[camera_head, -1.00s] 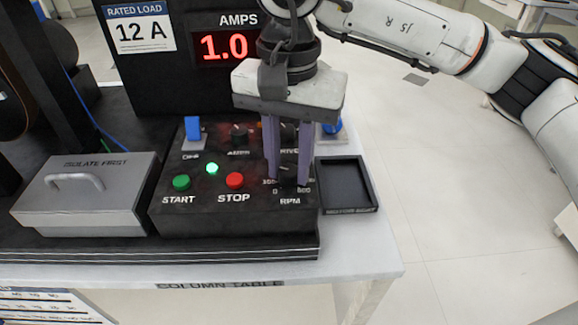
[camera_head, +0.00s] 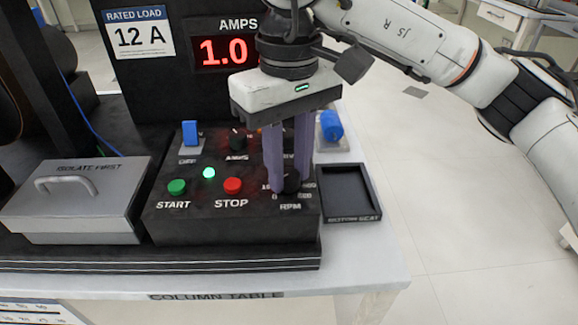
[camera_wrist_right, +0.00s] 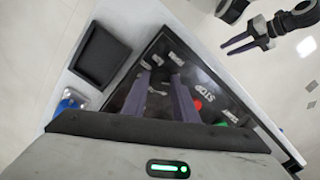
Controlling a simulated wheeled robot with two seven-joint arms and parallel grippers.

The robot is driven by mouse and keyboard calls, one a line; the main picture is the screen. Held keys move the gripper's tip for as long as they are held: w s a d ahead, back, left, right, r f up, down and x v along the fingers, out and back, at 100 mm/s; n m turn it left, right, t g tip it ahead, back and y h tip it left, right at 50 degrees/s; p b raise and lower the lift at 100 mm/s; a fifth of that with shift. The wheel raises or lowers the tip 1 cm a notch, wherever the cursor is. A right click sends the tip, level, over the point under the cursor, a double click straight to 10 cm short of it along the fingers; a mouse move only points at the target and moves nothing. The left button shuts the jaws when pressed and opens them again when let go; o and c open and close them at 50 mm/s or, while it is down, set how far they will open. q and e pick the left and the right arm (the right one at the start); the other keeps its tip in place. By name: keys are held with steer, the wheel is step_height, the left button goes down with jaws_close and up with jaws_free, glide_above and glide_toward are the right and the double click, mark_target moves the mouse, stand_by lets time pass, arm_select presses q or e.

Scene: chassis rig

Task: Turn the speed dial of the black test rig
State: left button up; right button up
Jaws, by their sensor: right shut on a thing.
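The black test rig's control box (camera_head: 200,228) sits on the table in the head view. It has a green START button (camera_head: 177,187), a red STOP button (camera_head: 232,186), a lit green lamp and a small AMPS knob (camera_head: 237,139). My right gripper (camera_head: 285,187) points down at the front right of the box, shut on the black RPM speed dial (camera_head: 292,183). Its fingers hide part of the dial and its scale, so I cannot read its setting. In the right wrist view my left gripper (camera_wrist_right: 226,46) is far off, empty, with its fingers apart.
The red display (camera_head: 222,52) reads 1.0 as far as it shows. A grey lidded box (camera_head: 75,215) marked ISOLATE FIRST stands left. A black empty tray (camera_head: 376,200) and a blue knob-like part (camera_head: 331,126) are right of the control box.

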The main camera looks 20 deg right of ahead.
mark_target(289, 173)
arm_select(q)
steer(key=shift+s+f, duration=0.1)
steer(key=shift+f, duration=0.05)
arm_select(e)
steer(key=shift+n, duration=1.2)
steer(key=o, duration=1.1)
steer(key=shift+c, duration=0.2)
arm_select(q)
steer(key=shift+r+p, duration=0.9)
steer(key=shift+p, duration=0.35)
arm_select(e)
step_height(289, 173, up, 10)
steer(key=shift+r, duration=0.15)
steer(key=shift+s, duration=0.1)
